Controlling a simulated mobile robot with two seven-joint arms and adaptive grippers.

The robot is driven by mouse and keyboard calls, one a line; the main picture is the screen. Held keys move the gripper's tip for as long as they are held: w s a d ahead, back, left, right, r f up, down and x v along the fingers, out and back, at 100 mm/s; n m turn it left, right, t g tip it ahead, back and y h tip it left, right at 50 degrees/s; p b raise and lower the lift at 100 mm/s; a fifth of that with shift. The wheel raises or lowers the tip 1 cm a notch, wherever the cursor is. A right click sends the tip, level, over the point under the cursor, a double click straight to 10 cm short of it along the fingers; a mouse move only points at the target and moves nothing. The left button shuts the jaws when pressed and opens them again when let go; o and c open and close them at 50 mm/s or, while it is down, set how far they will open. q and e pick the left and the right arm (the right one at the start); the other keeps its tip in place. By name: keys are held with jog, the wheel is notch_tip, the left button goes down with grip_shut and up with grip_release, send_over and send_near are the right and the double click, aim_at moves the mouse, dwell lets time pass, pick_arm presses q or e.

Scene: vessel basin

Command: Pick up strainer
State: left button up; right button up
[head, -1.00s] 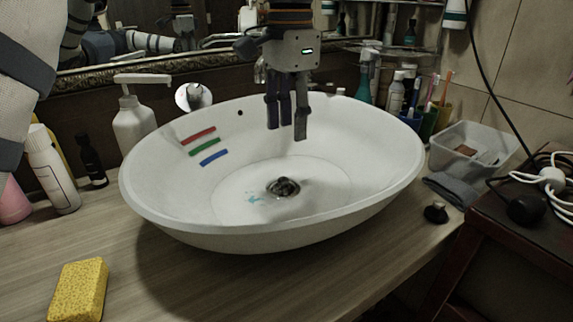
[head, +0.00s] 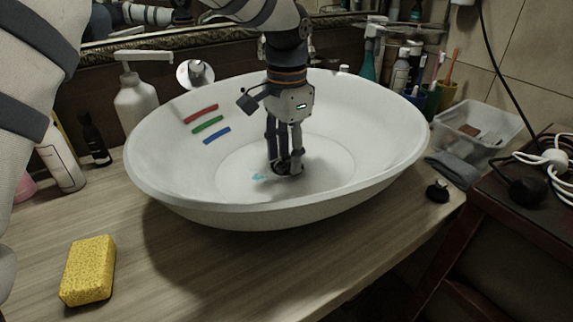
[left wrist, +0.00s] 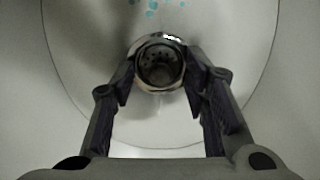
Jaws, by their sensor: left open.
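The strainer (left wrist: 158,64) is a round metal piece with holes, at the bottom of the white basin (head: 160,175). In the left wrist view it lies between and just beyond the fingertips. My left gripper (head: 286,168) points down into the basin with its fingertips at the strainer. The left wrist view also shows the gripper (left wrist: 160,95), open, with a finger on either side of the strainer's near part. In the head view the fingers hide most of the strainer. Whether the fingers touch it, I cannot tell. My right gripper is not in view.
A yellow sponge (head: 88,270) lies on the wooden counter at front left. A soap dispenser (head: 134,105) and bottles stand behind left. A clear plastic box (head: 480,133), a grey cloth (head: 452,168) and a black stopper (head: 437,191) are at the right.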

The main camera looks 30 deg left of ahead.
pick_arm(q)
grip_shut()
jog(key=shift+r, duration=0.1)
